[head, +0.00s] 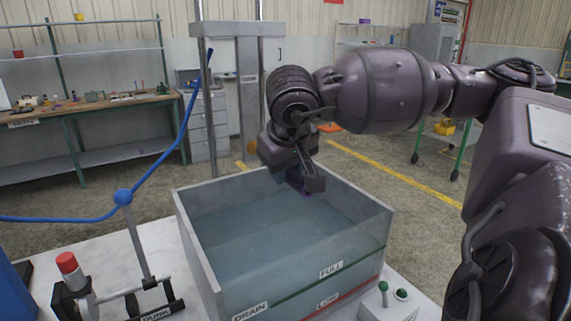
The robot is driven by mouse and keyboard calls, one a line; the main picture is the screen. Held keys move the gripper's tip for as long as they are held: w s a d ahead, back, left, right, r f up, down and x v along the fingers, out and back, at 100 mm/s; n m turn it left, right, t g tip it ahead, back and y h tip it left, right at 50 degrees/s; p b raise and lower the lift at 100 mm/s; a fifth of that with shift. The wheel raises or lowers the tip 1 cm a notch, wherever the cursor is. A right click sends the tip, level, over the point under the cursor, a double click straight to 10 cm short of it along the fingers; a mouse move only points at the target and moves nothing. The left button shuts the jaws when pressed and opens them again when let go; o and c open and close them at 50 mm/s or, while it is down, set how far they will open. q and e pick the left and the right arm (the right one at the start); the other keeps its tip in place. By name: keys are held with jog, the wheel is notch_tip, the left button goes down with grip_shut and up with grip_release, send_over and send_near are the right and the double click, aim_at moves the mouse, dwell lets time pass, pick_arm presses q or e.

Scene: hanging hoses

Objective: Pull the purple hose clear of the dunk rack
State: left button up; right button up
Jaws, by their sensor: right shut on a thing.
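My right gripper (307,188) hangs over the water tank (215,286), just above its far part, pointing down. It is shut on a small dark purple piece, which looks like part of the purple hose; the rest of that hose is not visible. My left gripper is out of view.
A red-capped fitting (67,263) stands left of the rack. A control box (388,304) with green knobs sits at the tank's front right. A metal post (206,120) rises behind the tank. A workbench (85,108) stands at the back left.

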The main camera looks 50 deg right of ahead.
aim_at(296, 172)
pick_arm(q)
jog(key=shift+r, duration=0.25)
pick_arm(e)
jog(key=shift+s+a, duration=0.1)
jog(key=shift+s, duration=0.2)
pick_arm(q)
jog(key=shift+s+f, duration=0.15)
pick_arm(e)
jog(key=shift+r, duration=0.1)
jog(key=shift+s+a+r+p, duration=0.25)
jog(key=shift+s+r+p, duration=0.35)
jog(key=shift+s+r, duration=0.15)
jog(key=shift+s+a+r+p, duration=0.2)
jog(key=shift+s+r+p, duration=0.35)
jog(key=shift+s+r, duration=0.15)
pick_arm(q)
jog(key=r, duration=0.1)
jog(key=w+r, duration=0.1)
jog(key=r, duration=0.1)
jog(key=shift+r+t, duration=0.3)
pick_arm(e)
jog(key=shift+f, duration=0.1)
